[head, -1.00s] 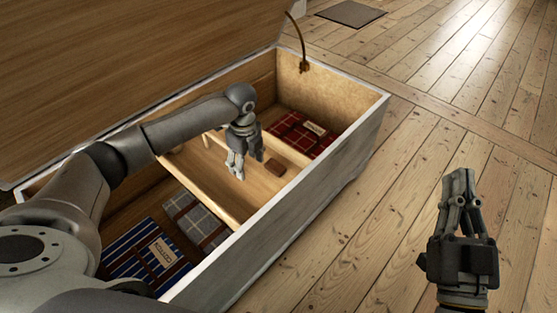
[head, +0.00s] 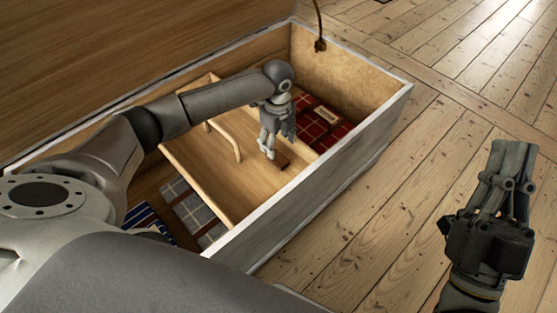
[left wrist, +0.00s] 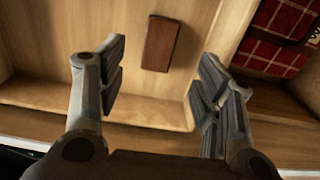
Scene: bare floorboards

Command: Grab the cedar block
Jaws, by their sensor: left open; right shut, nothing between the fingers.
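The cedar block (head: 281,161) is a small reddish-brown block lying on the light wooden tray (head: 200,157) inside the open chest. In the left wrist view the block (left wrist: 160,43) lies flat, ahead of and between the open fingers, not touching them. My left gripper (head: 274,150) reaches down into the chest just above and beside the block, partly covering it; its fingers also show in the left wrist view (left wrist: 165,85). My right gripper (head: 512,150) is shut and empty, pointing up outside the chest over the floor.
The chest's front wall (head: 330,165) stands close to the left gripper. A red plaid cloth (head: 318,125) lies to the right of the tray, and a grey plaid cloth (head: 195,208) and blue striped cloth (head: 148,220) lie to the left. The floorboards are clear.

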